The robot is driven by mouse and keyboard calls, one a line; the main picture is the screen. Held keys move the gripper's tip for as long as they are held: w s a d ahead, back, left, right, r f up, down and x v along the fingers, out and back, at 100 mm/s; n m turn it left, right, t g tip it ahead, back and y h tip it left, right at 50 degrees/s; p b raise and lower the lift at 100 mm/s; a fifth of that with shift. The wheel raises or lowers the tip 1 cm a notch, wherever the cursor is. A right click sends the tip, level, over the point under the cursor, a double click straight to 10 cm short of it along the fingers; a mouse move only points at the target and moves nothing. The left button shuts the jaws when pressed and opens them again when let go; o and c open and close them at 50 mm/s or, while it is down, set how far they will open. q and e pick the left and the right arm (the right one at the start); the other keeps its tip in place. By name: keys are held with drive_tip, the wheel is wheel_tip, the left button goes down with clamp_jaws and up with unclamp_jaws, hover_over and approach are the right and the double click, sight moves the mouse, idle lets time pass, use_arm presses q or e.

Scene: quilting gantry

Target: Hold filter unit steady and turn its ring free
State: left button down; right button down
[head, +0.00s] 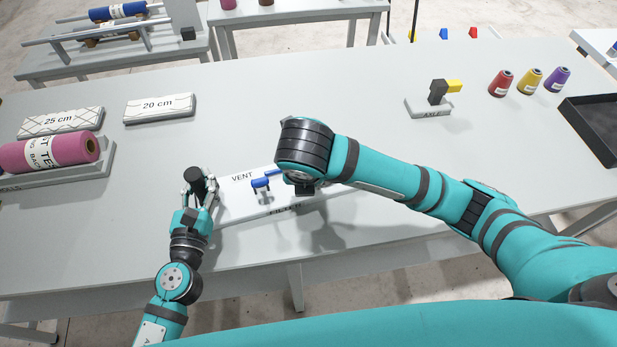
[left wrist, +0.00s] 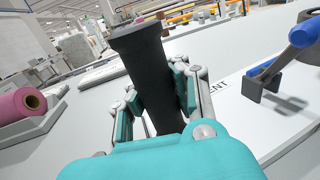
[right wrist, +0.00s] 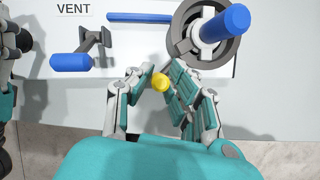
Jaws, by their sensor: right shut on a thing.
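The filter unit is a flat white panel (head: 236,200) labelled VENT and FILTER. A black post (head: 197,180) stands at its left end. My left gripper (head: 199,191) is shut around this post, with finger pads on both sides in the left wrist view (left wrist: 155,100). In the right wrist view, a grey ring (right wrist: 177,36) with a blue upright grip (right wrist: 224,22) lies on the panel. My right gripper (right wrist: 160,85) is shut on a small yellow knob (right wrist: 160,82) just in front of the ring. In the head view, my right arm hides the ring and knob.
A blue-handled lever (right wrist: 70,62) and a blue bar (right wrist: 140,17) sit left of the ring. The table's middle is clear.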

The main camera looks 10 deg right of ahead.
use_arm(q)
drive_tip(key=shift+s+a+f, duration=0.1)
drive_tip(key=shift+s+f, duration=0.05)
drive_tip(key=shift+f, duration=0.3)
use_arm(e)
drive_tip(key=shift+w+f, duration=0.1)
drive_tip(key=c, duration=1.2)
unclamp_jaws()
drive_tip(key=v, duration=1.2)
use_arm(q)
drive_tip(key=c, duration=2)
unclamp_jaws()
drive_tip(key=o, duration=0.7)
drive_tip(key=shift+w+r, duration=0.1)
drive_tip(key=shift+w, duration=0.1)
drive_tip(key=shift+o, duration=0.2)
drive_tip(key=shift+r, duration=0.1)
